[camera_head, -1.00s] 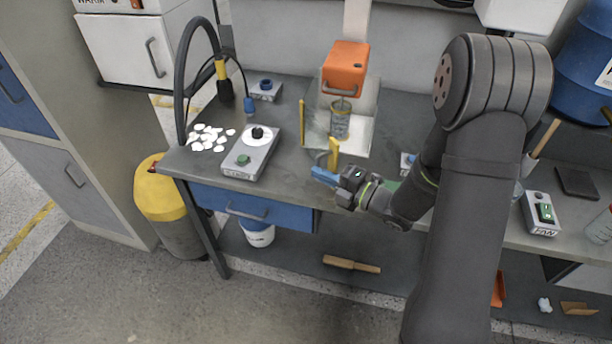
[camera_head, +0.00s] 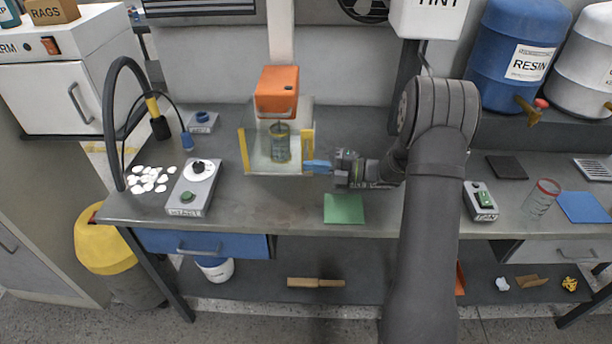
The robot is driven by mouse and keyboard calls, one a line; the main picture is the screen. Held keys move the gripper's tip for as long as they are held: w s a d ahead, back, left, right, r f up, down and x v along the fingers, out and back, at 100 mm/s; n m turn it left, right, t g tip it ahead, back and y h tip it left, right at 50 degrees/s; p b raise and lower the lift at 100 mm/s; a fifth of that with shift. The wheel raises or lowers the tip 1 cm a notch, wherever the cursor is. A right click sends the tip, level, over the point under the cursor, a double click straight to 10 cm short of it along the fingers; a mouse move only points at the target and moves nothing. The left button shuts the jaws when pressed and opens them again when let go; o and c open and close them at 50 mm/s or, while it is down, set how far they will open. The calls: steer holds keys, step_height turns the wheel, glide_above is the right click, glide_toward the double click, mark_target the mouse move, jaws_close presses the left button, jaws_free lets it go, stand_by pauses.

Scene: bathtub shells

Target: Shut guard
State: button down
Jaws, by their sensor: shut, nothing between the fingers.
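The guard (camera_head: 262,166) is a clear panel with yellow upright strips at its left and right edges. It stands across the front of the orange-headed mixer (camera_head: 277,92), and a clear cup (camera_head: 280,143) shows behind it. I cannot tell whether the panel sits fully flush. My gripper (camera_head: 306,166) has blue fingertips, is shut with nothing held, and comes in from the right. Its tips are at the lower end of the right yellow strip; whether they touch it is too small to tell.
A grey control box (camera_head: 193,188) with a dial and green button, white shells (camera_head: 148,179) and a curved black hose stand at the left. A green pad (camera_head: 344,209) lies below my gripper. A switch box (camera_head: 481,201) and a glass (camera_head: 542,198) are at the right.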

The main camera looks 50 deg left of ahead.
steer(key=shift+w+a+r, duration=0.1)
steer(key=shift+w+a, duration=0.2)
steer(key=shift+w, duration=0.25)
steer(key=shift+w+a+r, duration=0.1)
steer(key=shift+w+a, duration=0.15)
steer(key=shift+w, duration=0.25)
steer(key=v, duration=0.6)
steer(key=shift+s+d+f, duration=0.2)
steer(key=shift+d, duration=0.25)
steer(key=shift+w+d, duration=0.1)
steer(key=shift+d, duration=0.3)
steer(key=shift+a, duration=0.1)
steer(key=shift+w+a+x, duration=0.1)
steer(key=shift+x, duration=0.95)
steer(key=shift+w+a+x, duration=0.1)
steer(key=shift+w+x, duration=0.05)
steer(key=shift+x, duration=0.9)
steer(key=shift+w+a+x, duration=0.1)
steer(key=shift+x, duration=0.95)
